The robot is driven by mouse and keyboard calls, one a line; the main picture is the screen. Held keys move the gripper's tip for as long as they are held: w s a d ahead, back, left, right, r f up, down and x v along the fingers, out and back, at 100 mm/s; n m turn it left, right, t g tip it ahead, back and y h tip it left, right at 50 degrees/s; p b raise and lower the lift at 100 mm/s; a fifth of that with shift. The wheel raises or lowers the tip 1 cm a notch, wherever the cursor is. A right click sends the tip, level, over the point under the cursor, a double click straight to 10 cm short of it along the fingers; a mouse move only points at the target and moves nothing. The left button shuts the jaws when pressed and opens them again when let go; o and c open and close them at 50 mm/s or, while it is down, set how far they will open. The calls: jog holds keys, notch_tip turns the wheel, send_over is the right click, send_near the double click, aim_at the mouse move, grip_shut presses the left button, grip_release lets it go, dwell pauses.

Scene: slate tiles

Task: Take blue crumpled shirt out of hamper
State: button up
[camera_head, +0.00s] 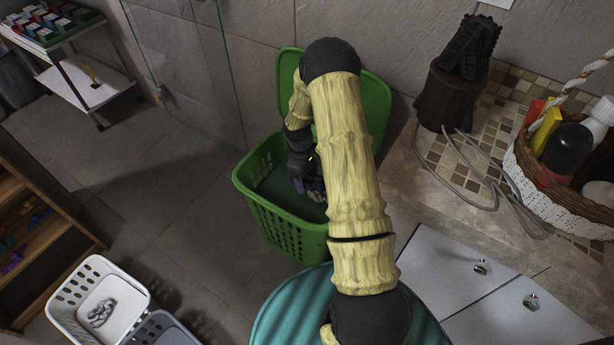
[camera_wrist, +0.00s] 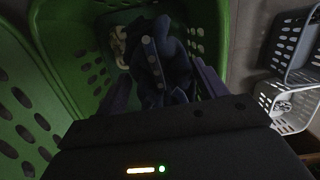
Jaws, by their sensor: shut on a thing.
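The green hamper (camera_head: 285,228) stands on the floor against the tiled wall with its lid (camera_head: 376,112) raised. My arm reaches over it, and my gripper (camera_head: 306,184) is down in its opening. In the wrist view my gripper (camera_wrist: 165,95) is shut on the dark blue crumpled shirt (camera_wrist: 160,52), which has a row of pale dots like buttons. The shirt is bunched between the fingers, inside the hamper's perforated walls (camera_wrist: 85,60). A pale beige item (camera_wrist: 118,42) lies lower in the hamper beside the shirt. In the head view the shirt is mostly hidden by my gripper.
A white basket (camera_head: 75,290) with a grey item and a grey basket (camera_head: 160,330) stand at the lower left. A counter with a wicker basket (camera_head: 560,185) is at right. A glass panel (camera_head: 185,70) stands left of the hamper. Floor between is clear.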

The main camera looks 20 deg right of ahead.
jog(key=shift+a, duration=0.1)
jog(key=shift+w+a, duration=0.45)
jog(key=shift+a, duration=1.85)
jog(key=shift+w+a, duration=0.5)
jog(key=shift+a, duration=1.75)
jog(key=shift+w+a, duration=0.45)
jog(key=shift+a, duration=1.85)
jog(key=s+d+r+m+p, duration=0.1)
jog(key=s+r+m+p, duration=0.1)
jog(key=r+p, duration=0.5)
jog(key=s+d+r+m+p, duration=0.1)
jog(key=s+r+m+p, duration=0.1)
jog(key=r+p, duration=0.4)
jog(key=s+d+r+m+y+p, duration=0.1)
jog(key=s+r+m+p, duration=0.1)
jog(key=r+p, duration=0.5)
jog(key=shift+s+d+r+m+p, duration=0.1)
jog(key=shift+s+r+m+p, duration=0.25)
jog(key=shift+m+p, duration=0.55)
